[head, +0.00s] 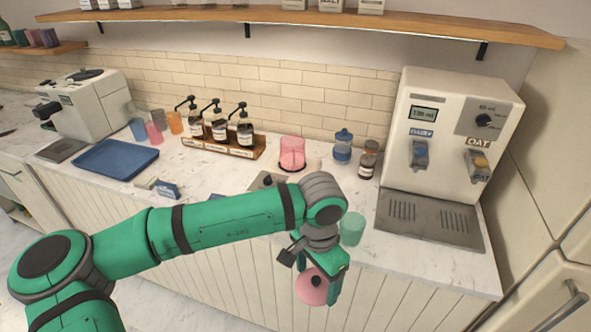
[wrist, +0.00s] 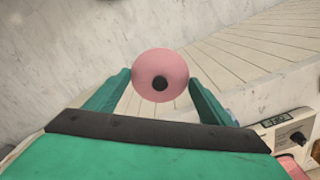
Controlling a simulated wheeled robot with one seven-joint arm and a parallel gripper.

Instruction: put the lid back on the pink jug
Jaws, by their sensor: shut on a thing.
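My gripper (head: 322,279) is shut on the pink lid (head: 311,289), a round disc with a dark knob. It holds the lid in front of the counter's front edge. In the wrist view the lid (wrist: 150,67) sits between the two green fingers of my gripper (wrist: 160,82), its dark knob facing the camera. The pink jug (head: 292,153) stands on the counter toward the back, left of a blue lidded jar (head: 342,146). My arm passes in front of the counter below the jug. The jug's base is partly hard to make out.
A green cup (head: 352,228) stands near the counter's front edge, close to my gripper. A brown jar (head: 368,160) and the milk dispenser (head: 446,150) stand right of the jug. A rack of pump bottles (head: 222,146) and a blue tray (head: 115,158) are to the left.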

